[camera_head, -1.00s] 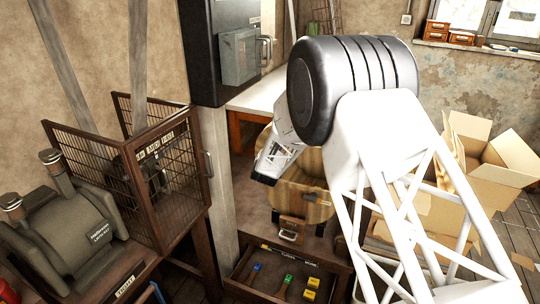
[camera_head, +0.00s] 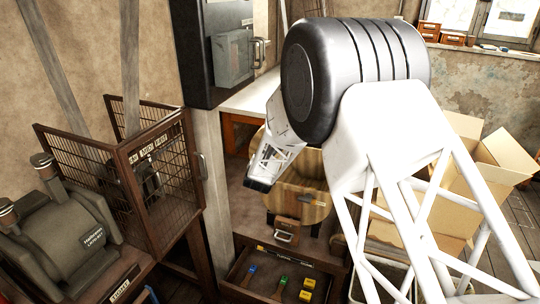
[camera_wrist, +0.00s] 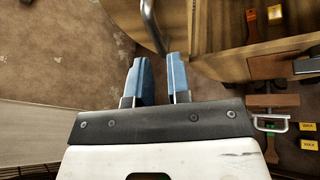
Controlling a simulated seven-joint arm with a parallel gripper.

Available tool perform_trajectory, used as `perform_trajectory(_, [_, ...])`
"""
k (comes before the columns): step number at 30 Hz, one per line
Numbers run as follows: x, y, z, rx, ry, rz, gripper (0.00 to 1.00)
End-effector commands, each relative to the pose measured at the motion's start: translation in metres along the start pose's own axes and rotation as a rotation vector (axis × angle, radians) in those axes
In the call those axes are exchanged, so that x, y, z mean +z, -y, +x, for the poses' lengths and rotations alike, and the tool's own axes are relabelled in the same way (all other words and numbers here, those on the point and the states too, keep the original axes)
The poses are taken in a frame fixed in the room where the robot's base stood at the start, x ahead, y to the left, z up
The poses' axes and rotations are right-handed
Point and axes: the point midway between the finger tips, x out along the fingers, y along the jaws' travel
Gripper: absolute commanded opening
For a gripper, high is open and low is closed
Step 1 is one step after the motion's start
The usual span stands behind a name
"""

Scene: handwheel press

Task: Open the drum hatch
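The drum (camera_head: 312,208) is a wooden, barrel-like body behind my arm in the head view; my forearm and wrist cover much of its upper and left part. A curved metal bar (camera_wrist: 150,25) ends just beyond the fingertips; contact cannot be told. In the head view my gripper (camera_head: 258,184) is at the drum's left side.
An open drawer (camera_head: 262,290) below the drum holds brushes and yellow wax blocks (camera_head: 307,290). A mesh cage (camera_head: 160,165) stands left, beside a grey post (camera_head: 215,190). A black cabinet (camera_head: 215,50) hangs above.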

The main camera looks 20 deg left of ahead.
Motion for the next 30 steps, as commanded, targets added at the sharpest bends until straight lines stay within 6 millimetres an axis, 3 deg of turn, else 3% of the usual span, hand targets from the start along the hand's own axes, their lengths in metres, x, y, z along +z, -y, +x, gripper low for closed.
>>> perform_trajectory(1, [0.0, 0.001, 0.0, 0.0, 0.001, 0.009, 0.1])
perform_trajectory(3, [0.001, 0.002, 0.0, 0.002, 0.004, 0.031, 0.0])
perform_trajectory(11, [0.009, 0.012, 0.002, 0.02, 0.03, 0.23, 0.0])
perform_trajectory(30, [0.037, 0.043, 0.006, 0.152, 0.068, 1.023, 0.0])
